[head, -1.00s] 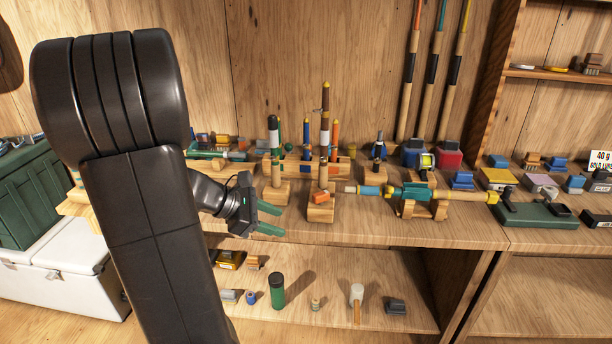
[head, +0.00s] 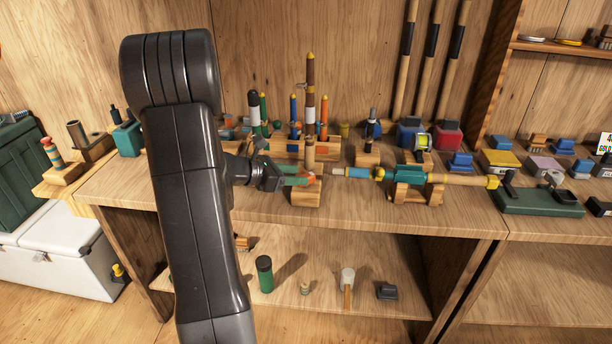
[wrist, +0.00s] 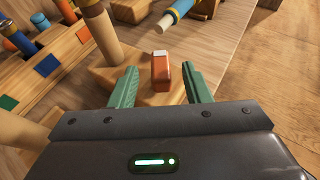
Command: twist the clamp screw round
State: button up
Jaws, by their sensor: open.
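An orange-red block-shaped knob (wrist: 161,72), seemingly the clamp screw, stands up from a wooden base (wrist: 118,80) beside an upright wooden post (wrist: 103,36). The base also shows in the head view (head: 306,196), where my fingers largely cover the knob. My gripper (wrist: 160,76) is open, with one green finger on each side of the knob. In the head view my gripper (head: 311,177) reaches in from the left.
A rod with a blue grip (head: 358,172) lies across a wooden cradle just right of my gripper. A rack with several upright coloured rods (head: 295,120) stands behind. A green-based tool (head: 538,202) is farther right. The lower shelf holds a green cylinder (head: 265,274) and a mallet (head: 347,285).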

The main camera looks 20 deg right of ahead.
aim_at(306, 175)
jog(key=shift+x, duration=2.1)
